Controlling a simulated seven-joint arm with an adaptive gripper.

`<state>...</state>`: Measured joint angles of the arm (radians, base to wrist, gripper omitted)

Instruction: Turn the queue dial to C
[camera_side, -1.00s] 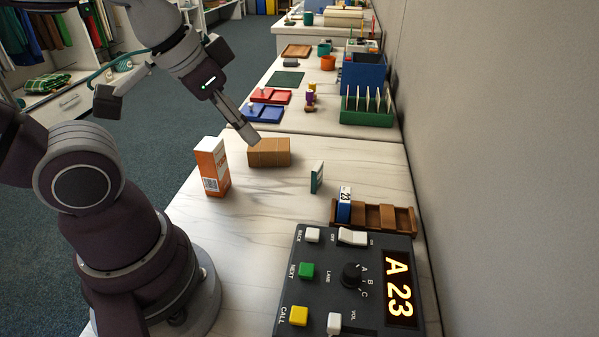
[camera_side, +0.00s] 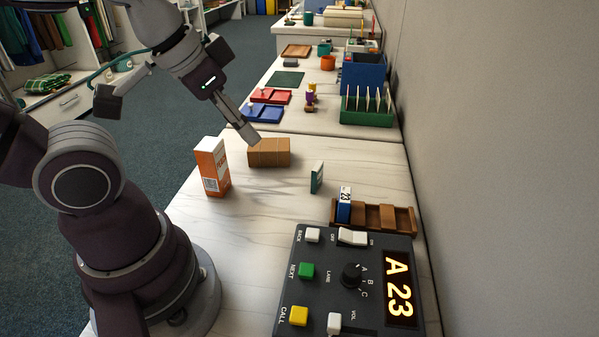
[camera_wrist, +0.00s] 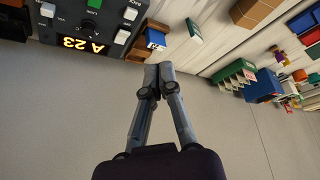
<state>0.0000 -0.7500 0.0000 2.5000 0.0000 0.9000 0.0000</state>
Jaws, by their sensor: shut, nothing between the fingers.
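The dark queue box (camera_side: 309,268) lies on the near right of the table, its lit display (camera_side: 400,289) reading A 23. The black queue dial (camera_side: 351,275) sits in its middle beside the letters A, B and C. I cannot tell for sure which letter it points to. My gripper (camera_side: 252,139) is shut and empty, above the table near the cardboard box and far from the dial. Its closed fingers (camera_wrist: 158,70) show in the wrist view.
On the box are a green NEXT button (camera_side: 307,270), a yellow CALL button (camera_side: 299,316) and a white rocker switch (camera_side: 352,237). A brown rack (camera_side: 385,217) holds a blue 23 block (camera_side: 344,206). An orange-white carton (camera_side: 212,167), cardboard box (camera_side: 269,153) and small green box (camera_side: 317,177) stand behind. A wall bounds the right.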

